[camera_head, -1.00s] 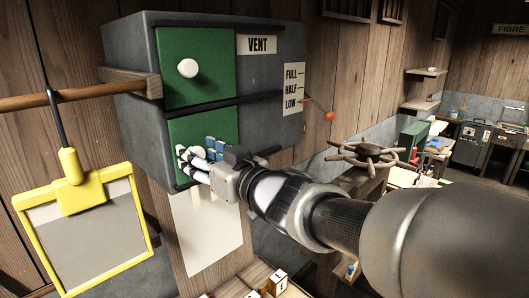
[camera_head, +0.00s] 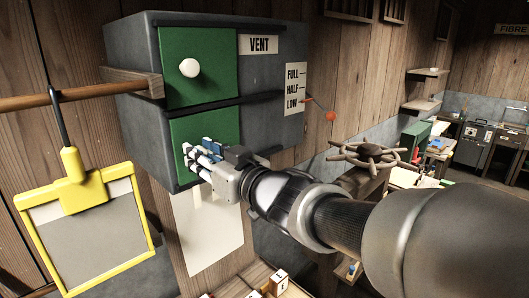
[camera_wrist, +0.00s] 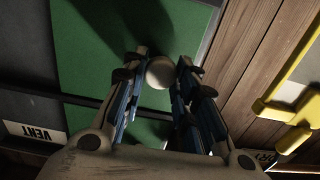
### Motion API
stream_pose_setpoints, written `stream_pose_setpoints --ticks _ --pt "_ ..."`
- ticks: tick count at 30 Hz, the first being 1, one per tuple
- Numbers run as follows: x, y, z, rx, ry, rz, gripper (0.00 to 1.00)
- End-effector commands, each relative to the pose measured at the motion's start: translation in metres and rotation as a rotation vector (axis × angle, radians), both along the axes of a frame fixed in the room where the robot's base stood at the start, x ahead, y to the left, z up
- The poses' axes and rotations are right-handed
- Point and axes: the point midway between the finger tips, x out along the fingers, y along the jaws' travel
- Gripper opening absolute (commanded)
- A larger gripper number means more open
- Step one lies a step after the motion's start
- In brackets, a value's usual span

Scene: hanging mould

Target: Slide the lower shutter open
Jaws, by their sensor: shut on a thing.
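The lower shutter (camera_head: 181,133) is a green panel on the front of a dark grey box, below the upper shutter (camera_head: 212,45). It covers its part of the front, with no gap seen. It also fills the top of the wrist view (camera_wrist: 95,40). My gripper (camera_head: 190,152) reaches to it from the right and hides its knob in the head view. In the wrist view, the round white knob (camera_wrist: 160,72) sits between the fingertips (camera_wrist: 162,66). My gripper is shut on this knob.
The upper shutter has its own white knob (camera_head: 189,68). A dark rail (camera_head: 215,107) runs between the shutters. A yellow-framed panel (camera_head: 88,230) hangs from a wooden rod (camera_head: 60,99) at left. A lever with a red ball (camera_head: 330,116) and a handwheel (camera_head: 368,155) are at right.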

Motion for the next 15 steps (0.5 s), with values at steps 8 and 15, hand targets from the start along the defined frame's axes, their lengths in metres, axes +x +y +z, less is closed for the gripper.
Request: stream_pose_setpoints --ticks 8,15 --pt "0.011 -0.009 0.001 -0.001 0.003 -0.004 0.0" --pt "0.051 -0.044 0.003 -0.001 0.005 -0.007 0.0"
